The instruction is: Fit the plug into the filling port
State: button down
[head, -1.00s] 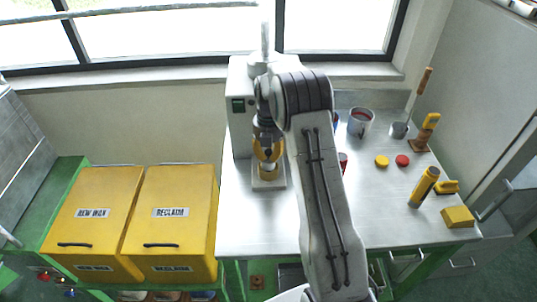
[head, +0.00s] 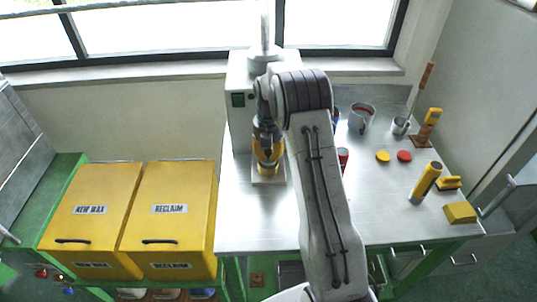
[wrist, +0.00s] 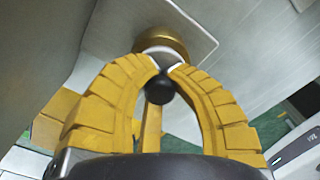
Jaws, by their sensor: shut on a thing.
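My gripper (wrist: 163,70) points down over a pale base plate (head: 257,181) at the front of a grey machine (head: 239,103) on the steel table. Its yellow fingers are shut on the plug (wrist: 159,89), whose dark round knob shows between them in the wrist view. A white part shows at the fingertips. Just beyond the tips is a brass cylinder (wrist: 176,43) on the plate, which appears to carry the filling port. The port's opening is hidden by the plug and fingers, so I cannot tell whether plug and port touch.
Cups, yellow and red discs (head: 404,155), a yellow-handled tool (head: 426,183) and a yellow block (head: 460,212) stand on the right of the table (head: 385,225). Two yellow bins (head: 168,215) are at left. The table's front left is bare.

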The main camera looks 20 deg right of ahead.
aim_at(269, 151)
jog(key=shift+f+b, duration=0.3)
jog(key=shift+f, duration=0.2)
jog(key=c, duration=1.1)
grip_release()
notch_tip(269, 151, up, 12)
jog(key=shift+f, duration=0.1)
dwell(0.4)
